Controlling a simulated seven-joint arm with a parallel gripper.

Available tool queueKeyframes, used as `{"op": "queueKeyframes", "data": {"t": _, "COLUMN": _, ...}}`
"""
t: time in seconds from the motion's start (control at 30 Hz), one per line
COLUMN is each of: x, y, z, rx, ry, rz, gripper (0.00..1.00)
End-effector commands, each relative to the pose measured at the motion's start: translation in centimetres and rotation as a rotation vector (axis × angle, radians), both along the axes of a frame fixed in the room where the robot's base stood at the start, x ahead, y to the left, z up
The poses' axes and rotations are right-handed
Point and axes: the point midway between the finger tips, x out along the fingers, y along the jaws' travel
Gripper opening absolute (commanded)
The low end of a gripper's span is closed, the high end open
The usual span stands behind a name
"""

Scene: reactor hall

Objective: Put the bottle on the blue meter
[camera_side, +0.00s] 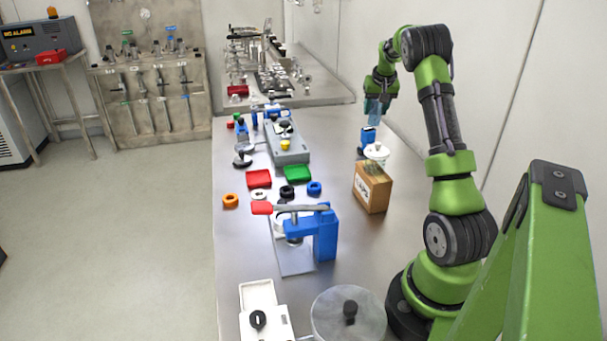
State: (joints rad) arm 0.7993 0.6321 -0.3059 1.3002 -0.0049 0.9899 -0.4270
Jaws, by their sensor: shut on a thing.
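My gripper (379,97) is at the back right of the steel bench, pointing down. It is shut on a pale blue, see-through bottle (374,110), which hangs roughly upright below it. A small blue meter (367,138) with a light face is directly below the bottle in the picture. The bottle's lower end is very close to the meter's top; I cannot tell whether they touch. The fingers are small and partly merge with the bottle.
A white round container (376,152) is close to the meter. A wooden box (373,187) and a blue clamp-like device (324,234) stand nearer the camera. Red (259,179) and green (297,173) trays and a grey instrument (287,145) lie left. Bench is clear right of the box.

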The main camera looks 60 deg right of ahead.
Motion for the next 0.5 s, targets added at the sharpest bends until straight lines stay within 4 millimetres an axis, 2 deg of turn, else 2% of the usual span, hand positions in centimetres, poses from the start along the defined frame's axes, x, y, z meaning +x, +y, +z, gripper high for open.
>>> {"op": "queueKeyframes", "data": {"t": 0.2, "x": 2.0, "y": -3.0, "z": -0.4, "rx": 0.000, "ry": 0.000, "rz": 0.001, "gripper": 0.16}}
{"op": "queueKeyframes", "data": {"t": 0.5, "x": 2.8, "y": -4.2, "z": -0.5, "rx": 0.000, "ry": 0.000, "rz": 0.001, "gripper": 0.16}}
